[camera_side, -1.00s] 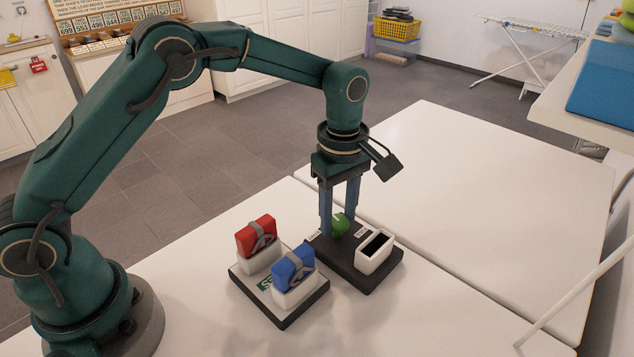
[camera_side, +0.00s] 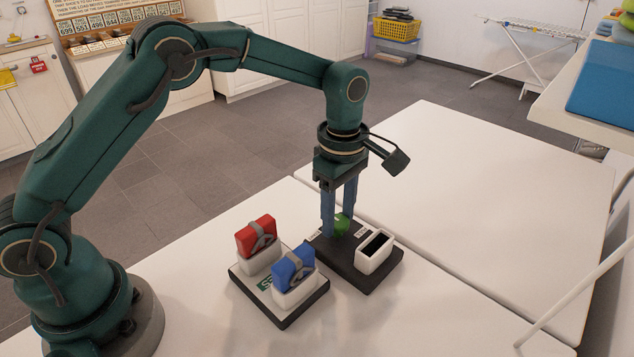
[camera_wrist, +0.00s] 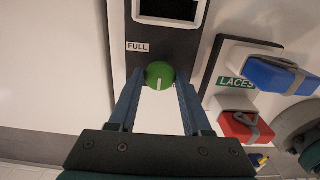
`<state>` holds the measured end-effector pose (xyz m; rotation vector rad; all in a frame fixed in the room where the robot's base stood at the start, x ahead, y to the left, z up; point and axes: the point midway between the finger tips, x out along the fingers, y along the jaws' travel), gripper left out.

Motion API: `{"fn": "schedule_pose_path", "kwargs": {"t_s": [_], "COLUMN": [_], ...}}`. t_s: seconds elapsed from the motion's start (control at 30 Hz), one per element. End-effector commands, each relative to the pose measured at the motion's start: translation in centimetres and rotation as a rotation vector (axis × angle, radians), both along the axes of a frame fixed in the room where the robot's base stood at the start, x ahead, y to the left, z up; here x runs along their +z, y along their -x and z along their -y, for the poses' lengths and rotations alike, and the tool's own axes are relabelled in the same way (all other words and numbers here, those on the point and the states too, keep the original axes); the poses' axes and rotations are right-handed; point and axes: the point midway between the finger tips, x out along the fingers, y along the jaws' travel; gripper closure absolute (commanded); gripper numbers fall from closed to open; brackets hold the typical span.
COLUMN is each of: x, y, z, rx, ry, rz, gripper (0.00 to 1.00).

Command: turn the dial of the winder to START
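The winder is a dark base (camera_side: 338,262) with a white box (camera_side: 375,260) that has a black slot on top. Its green round dial (camera_wrist: 160,75) has a white mark that points toward the bottom of the wrist view. A FULL label (camera_wrist: 138,47) sits up and left of the dial there. In the side view two small labels show, too small to read. My gripper (camera_side: 340,232) points down with its blue fingers on either side of the dial, which looks held between the fingertips. No START label is readable in the wrist view.
A dark tray (camera_side: 283,320) marked LACES stands close to the winder. It holds a red block (camera_side: 256,236) and a blue block (camera_side: 293,268), each with a grey strap, on white stands. The white table (camera_side: 480,190) is clear behind and to the right.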

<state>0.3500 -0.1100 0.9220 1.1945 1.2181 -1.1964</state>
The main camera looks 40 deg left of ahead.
Motion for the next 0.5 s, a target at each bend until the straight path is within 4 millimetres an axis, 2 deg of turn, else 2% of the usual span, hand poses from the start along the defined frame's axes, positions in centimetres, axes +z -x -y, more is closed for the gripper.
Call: {"fn": "schedule_pose_path", "kwargs": {"t_s": [0.03,0.07,0.37,0.5], "x": [0.0,0.0,0.1,1.3], "y": [0.0,0.0,0.0,-0.1], "z": [0.0,0.0,0.0,0.0], "rx": [0.0,0.0,-0.001,-0.001], "ry": [0.0,0.0,0.0,0.0], "rz": [-0.002,-0.001,0.001,0.003], "gripper": [0.3,0.23,0.23,0.23]}}
